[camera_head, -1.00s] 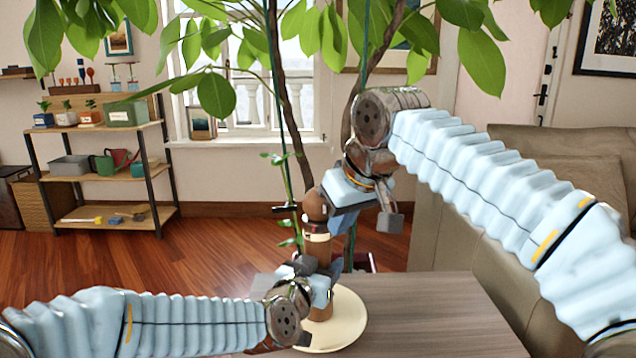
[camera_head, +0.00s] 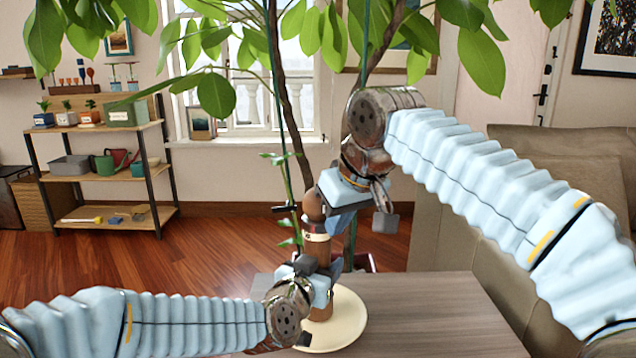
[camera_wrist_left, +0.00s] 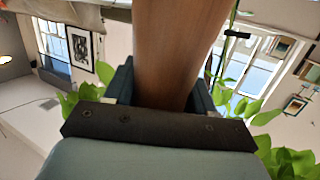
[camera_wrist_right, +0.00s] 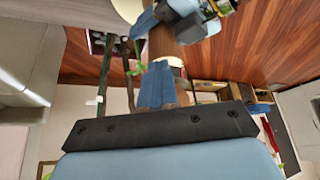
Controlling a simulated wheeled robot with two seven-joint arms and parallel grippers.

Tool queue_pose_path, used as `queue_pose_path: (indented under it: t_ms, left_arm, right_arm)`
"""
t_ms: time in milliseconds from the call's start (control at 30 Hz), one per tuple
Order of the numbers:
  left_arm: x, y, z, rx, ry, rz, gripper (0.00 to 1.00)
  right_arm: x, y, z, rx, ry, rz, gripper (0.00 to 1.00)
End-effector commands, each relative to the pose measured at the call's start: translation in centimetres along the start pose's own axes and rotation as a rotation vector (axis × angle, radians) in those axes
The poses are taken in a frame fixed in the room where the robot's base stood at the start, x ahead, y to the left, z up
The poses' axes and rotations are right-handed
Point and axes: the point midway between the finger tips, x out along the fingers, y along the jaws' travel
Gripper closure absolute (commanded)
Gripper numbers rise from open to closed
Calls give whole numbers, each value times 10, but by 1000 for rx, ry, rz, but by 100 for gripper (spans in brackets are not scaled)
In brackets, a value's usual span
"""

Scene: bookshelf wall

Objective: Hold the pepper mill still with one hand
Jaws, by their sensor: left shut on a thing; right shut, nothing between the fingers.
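The pepper mill (camera_head: 317,246), brown with a round knob on top and a pale band, stands upright over a round cream plate (camera_head: 347,336) on the table. My left gripper (camera_head: 312,279) is shut on its lower body, and the brown wood fills the gap between the fingers in the left wrist view (camera_wrist_left: 168,55).
The grey-brown wooden table (camera_head: 430,315) is bare to the right of the plate. A leafy plant with thin trunks (camera_head: 290,100) rises behind the mill. A beige sofa (camera_head: 455,215) stands behind at the right. A shelf rack (camera_head: 105,180) is far off at the left.

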Motion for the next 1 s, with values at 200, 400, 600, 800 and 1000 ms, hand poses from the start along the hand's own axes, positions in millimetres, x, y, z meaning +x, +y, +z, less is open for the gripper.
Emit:
queue_pose_path:
  t_ms: [200,400,600,800,1000]
  left_arm:
    - [0,1,6,1,-12,3,87]
    - [0,1,6,0,-12,3,87]
    - [0,1,5,1,-12,3,87]
    - [0,1,5,1,-11,3,87]
    - [0,1,5,1,-11,3,87]
  right_arm:
    - [1,-7,0,-1,0,-2,100]
    - [1,-12,0,-1,0,-1,100]
    - [1,-14,0,-1,0,-1,100]
    - [1,-14,-1,-1,0,-1,100]
    - [0,-14,2,-1,1,-1,100]
